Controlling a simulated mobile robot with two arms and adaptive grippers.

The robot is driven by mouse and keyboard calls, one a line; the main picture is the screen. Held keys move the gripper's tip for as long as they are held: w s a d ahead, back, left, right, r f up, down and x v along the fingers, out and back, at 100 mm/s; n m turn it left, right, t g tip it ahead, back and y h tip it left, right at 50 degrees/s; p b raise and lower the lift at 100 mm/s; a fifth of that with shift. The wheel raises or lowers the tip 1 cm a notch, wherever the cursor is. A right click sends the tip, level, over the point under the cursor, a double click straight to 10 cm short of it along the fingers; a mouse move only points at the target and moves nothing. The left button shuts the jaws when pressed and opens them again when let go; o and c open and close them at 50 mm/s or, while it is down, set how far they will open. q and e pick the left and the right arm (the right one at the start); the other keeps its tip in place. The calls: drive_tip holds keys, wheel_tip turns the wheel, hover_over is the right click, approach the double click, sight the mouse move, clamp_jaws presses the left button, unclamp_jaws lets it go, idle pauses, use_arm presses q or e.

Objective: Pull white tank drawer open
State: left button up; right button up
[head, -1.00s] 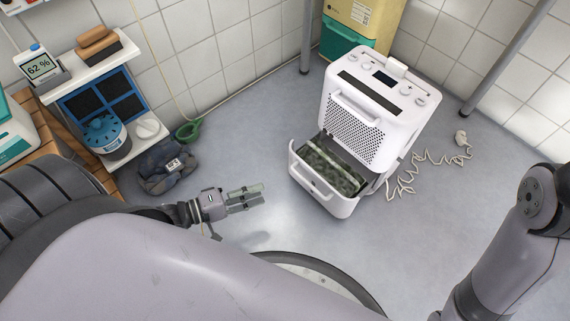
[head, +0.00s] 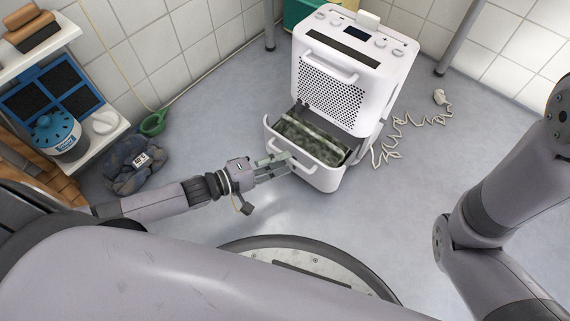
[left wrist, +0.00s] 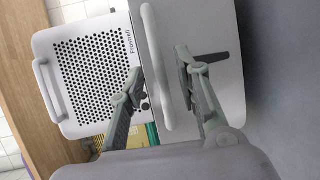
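The white tank drawer (head: 322,178) sticks out at the bottom front of a white dehumidifier (head: 350,70). It is partly open, and its dark, greenish inside shows from above. My left gripper (head: 288,163) is at the drawer's front, by its handle. In the left wrist view, the white handle bar (left wrist: 155,50) runs between the two spread fingers of the left gripper (left wrist: 157,66). The fingers look apart from the bar; contact cannot be told. My right arm shows at the right of the head view, but its gripper is out of view.
A pale cord (head: 395,135) lies coiled on the floor right of the dehumidifier. A dark cloth bundle (head: 130,170) and a green scoop (head: 153,122) lie to the left, near a shelf unit with a blue-topped canister (head: 55,135). Floor in front of the drawer is clear.

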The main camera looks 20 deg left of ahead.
use_arm(q)
drive_tip(key=shift+x, duration=0.9)
drive_tip(key=shift+c, duration=0.2)
clamp_jaws()
